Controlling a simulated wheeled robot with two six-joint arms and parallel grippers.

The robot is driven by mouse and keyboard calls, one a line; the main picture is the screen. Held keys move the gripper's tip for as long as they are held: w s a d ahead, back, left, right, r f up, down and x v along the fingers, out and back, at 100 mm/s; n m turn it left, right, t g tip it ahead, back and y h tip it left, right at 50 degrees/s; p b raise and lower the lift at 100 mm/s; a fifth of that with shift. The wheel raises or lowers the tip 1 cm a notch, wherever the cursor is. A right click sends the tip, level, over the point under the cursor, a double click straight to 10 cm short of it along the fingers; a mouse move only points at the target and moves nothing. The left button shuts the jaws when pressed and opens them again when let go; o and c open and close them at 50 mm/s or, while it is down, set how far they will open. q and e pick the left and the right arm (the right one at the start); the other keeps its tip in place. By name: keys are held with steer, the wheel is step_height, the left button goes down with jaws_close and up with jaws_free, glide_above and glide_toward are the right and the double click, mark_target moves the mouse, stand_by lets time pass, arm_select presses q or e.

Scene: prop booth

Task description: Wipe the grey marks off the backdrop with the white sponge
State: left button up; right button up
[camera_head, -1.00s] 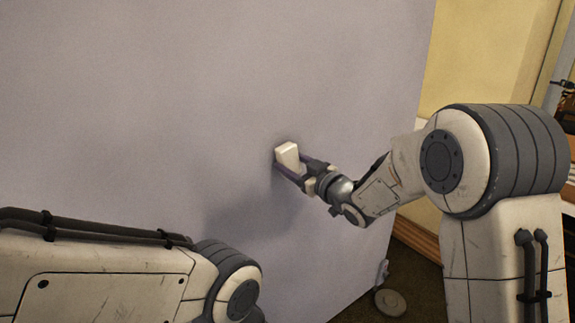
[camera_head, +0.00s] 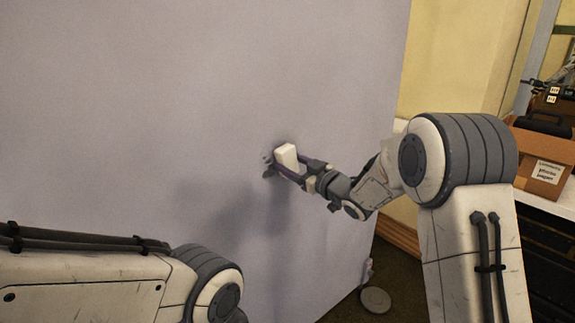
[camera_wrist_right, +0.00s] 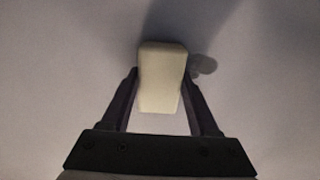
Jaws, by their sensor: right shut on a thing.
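The white sponge (camera_head: 287,155) is held between the fingers of my right gripper (camera_head: 290,166), close in front of the pale lilac backdrop (camera_head: 150,90). In the right wrist view the sponge (camera_wrist_right: 161,80) sits upright between both fingers of the gripper (camera_wrist_right: 160,98). A small grey mark (camera_wrist_right: 205,64) shows on the backdrop just right of the sponge there. It appears in the head view as a dark patch (camera_head: 267,160) at the sponge's left. I cannot tell whether the sponge touches the backdrop. My left gripper is out of view; only part of that arm shows.
The backdrop's right edge runs down beside my right arm. A round grey disc (camera_head: 376,300) lies on the dark floor by its foot. A cardboard box (camera_head: 542,160) with a label stands on a shelf at the right. The backdrop's left and upper area is clear.

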steer(key=shift+s+a+b, duration=0.3)
steer(key=shift+s+a, duration=0.15)
steer(key=shift+a, duration=0.25)
steer(key=shift+s+a+b, duration=0.35)
steer(key=shift+s+a, duration=0.05)
steer(key=shift+a, duration=0.35)
steer(key=shift+s+a+b, duration=0.3)
steer(key=shift+s+a, duration=0.15)
steer(key=shift+a, duration=0.25)
steer(key=shift+s+a+b, duration=0.5)
steer(key=shift+s+a, duration=0.4)
steer(key=shift+a, duration=0.15)
steer(key=shift+d, duration=0.1)
steer(key=b, duration=0.1)
glide_toward(260, 167)
steer(key=shift+w, duration=0.25)
steer(key=shift+v, duration=1.45)
